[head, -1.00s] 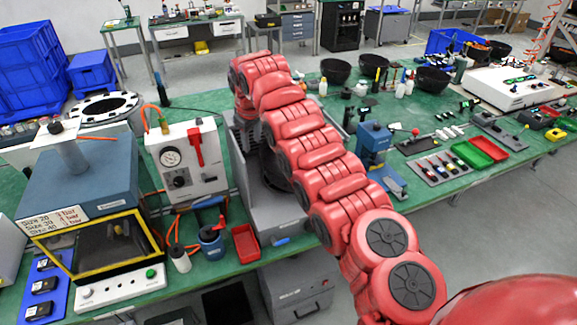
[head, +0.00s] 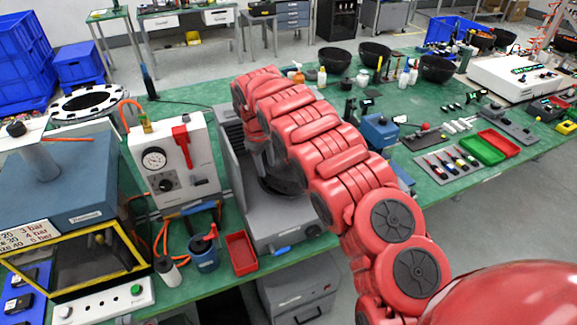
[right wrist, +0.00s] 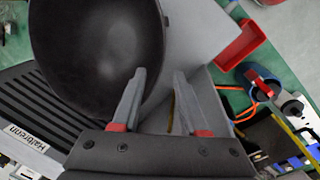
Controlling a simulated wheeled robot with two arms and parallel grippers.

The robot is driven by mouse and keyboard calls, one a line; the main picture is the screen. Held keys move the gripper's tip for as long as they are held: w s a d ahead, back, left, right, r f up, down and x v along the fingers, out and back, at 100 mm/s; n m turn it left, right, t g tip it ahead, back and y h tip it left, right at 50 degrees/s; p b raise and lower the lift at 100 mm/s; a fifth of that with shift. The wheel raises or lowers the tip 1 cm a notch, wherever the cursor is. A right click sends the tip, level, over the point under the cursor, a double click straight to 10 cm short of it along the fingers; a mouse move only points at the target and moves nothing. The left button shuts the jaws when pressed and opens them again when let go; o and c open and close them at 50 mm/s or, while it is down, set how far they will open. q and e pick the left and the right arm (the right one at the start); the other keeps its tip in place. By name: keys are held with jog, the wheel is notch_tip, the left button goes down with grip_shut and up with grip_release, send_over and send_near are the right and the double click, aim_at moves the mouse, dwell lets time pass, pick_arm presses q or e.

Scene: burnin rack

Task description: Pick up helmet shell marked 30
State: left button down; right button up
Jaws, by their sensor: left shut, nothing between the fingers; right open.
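A black bowl-like helmet shell (right wrist: 95,45) fills the upper left of the right wrist view, its hollow facing the camera. My right gripper (right wrist: 159,74) is open there. Its left finger overlaps the shell's rim and its right finger is outside the shell; I cannot tell whether either touches. No number is readable on the shell. My left gripper is not in view.
Several black bowls, such as one (head: 334,60), stand on the far green table. A gauge box (head: 175,158), a red tray (head: 241,253), a blue jug (head: 204,254) and a yellow-framed chamber (head: 75,262) crowd the left. A blue press (head: 381,133) stands right of my arm.

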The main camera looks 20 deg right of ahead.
aim_at(271, 184)
jog(key=shift+d+f, duration=0.1)
jog(key=shift+f, duration=0.85)
jog(key=shift+w+d+f+p, duration=0.1)
jog(key=shift+f+p, duration=0.2)
jog(key=shift+p, duration=0.15)
notch_tip(271, 184, down, 3)
jog(key=shift+w+d+r+p, duration=0.1)
jog(key=shift+d+p, duration=0.05)
jog(key=shift+p, duration=0.95)
jog(key=shift+w+d+f, duration=0.15)
jog(key=shift+d+f, duration=0.05)
jog(key=shift+f, duration=0.8)
grip_shut()
